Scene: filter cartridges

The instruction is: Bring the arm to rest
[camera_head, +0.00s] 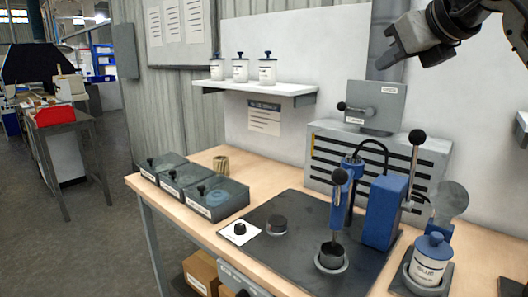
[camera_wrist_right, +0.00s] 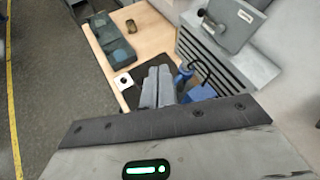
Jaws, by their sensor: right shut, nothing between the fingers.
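My right gripper (camera_head: 388,60) hangs in the air at the upper right of the head view, well above the bench and in front of the wall. Its fingers are together and empty. They also show side by side in the right wrist view (camera_wrist_right: 158,78), over the bench seen from above. My right arm comes in from the top right corner. My left gripper is not in view.
The wooden bench (camera_head: 147,181) carries several lidded dark boxes (camera_head: 215,199), a dark mat (camera_head: 275,254), a blue press (camera_head: 384,212) and a blue-topped canister (camera_head: 431,256). A wall shelf (camera_head: 255,88) holds three white canisters. A grey box (camera_head: 375,105) stands behind.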

